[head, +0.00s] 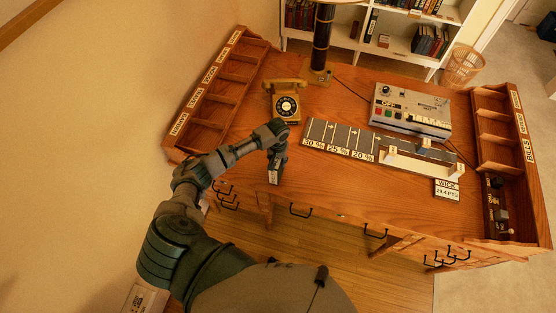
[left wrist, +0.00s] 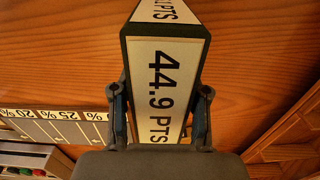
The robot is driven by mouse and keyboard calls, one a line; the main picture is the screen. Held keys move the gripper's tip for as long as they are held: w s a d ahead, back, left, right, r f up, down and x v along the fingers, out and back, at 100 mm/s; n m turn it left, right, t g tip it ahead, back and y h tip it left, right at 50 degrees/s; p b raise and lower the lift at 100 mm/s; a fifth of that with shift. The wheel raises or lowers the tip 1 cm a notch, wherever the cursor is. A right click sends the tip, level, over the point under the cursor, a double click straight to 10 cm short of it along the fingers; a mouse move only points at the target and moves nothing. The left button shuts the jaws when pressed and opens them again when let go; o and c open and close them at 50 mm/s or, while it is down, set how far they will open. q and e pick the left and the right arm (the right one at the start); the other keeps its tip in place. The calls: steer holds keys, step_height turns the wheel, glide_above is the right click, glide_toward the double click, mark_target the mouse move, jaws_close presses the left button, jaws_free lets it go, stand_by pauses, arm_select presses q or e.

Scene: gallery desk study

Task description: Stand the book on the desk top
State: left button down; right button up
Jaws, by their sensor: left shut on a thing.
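The book (left wrist: 163,88) is a dark block with white labels reading "44.9 PTS" on its facing side and on its end. My left gripper (head: 277,157) is shut on it, with one finger on each side in the left wrist view. In the head view the book (head: 275,175) shows as a small dark and white piece below the gripper, over the front part of the wooden desk top (head: 330,180). I cannot tell whether it touches the wood. My right gripper is not in view.
A yellow telephone (head: 286,103) stands just behind my left gripper. A grey strip with percent labels (head: 340,137) and a grey machine (head: 411,110) lie to the right. Pigeonhole racks (head: 222,92) (head: 497,130) line both ends. Bare wood lies along the front edge.

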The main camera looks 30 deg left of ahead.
arm_select(q)
steer(key=c, duration=0.8)
jaws_free()
steer(key=shift+a, duration=0.2)
steer(key=shift+o, duration=1.1)
steer(key=shift+a+f, duration=0.1)
steer(key=shift+a, duration=0.1)
steer(key=shift+d+r, duration=0.2)
steer(key=shift+r, duration=0.05)
step_height(320, 180, up, 11)
steer(key=shift+d+f, duration=0.1)
steer(key=shift+r, duration=0.45)
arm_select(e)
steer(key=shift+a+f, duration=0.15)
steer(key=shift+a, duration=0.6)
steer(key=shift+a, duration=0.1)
